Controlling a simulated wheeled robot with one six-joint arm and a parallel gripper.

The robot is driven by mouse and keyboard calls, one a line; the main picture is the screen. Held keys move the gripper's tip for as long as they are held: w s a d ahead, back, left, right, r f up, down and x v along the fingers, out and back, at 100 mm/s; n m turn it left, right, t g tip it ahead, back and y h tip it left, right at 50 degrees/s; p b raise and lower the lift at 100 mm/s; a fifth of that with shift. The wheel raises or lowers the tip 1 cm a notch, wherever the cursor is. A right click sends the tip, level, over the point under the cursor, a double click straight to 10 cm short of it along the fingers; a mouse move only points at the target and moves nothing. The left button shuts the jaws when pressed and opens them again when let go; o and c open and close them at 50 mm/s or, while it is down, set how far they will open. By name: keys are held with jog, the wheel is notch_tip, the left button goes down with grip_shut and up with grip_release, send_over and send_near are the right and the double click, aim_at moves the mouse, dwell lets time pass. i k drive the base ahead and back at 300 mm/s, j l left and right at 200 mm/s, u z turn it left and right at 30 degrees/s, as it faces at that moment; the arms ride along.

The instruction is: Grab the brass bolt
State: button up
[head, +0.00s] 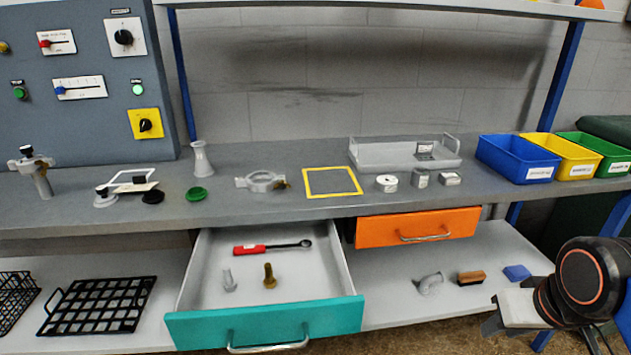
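The brass bolt (269,276) stands in the open teal-fronted drawer (264,324), under the workbench. A grey bolt (229,281) is just to its left in the same drawer. A red-handled wrench (272,247) lies behind both bolts. My gripper (490,318) is at the lower right, well to the right of the drawer and apart from the brass bolt. Its fingers are partly visible, and I cannot tell how far apart they are.
An orange drawer (417,227) sits right of the teal one. A grey elbow fitting (430,283), a brush (471,279) and a blue block (517,272) lie on the lower shelf. A black grid rack (97,306) is at left. Blue, yellow and green bins stand on the bench at right.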

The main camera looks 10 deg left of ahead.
aim_at(269, 281)
jog(key=k+j+u, duration=0.15)
jog(key=u, duration=0.3)
jog(key=k+j+u, duration=0.15)
jog(key=u, duration=0.35)
jog(key=j, duration=0.1)
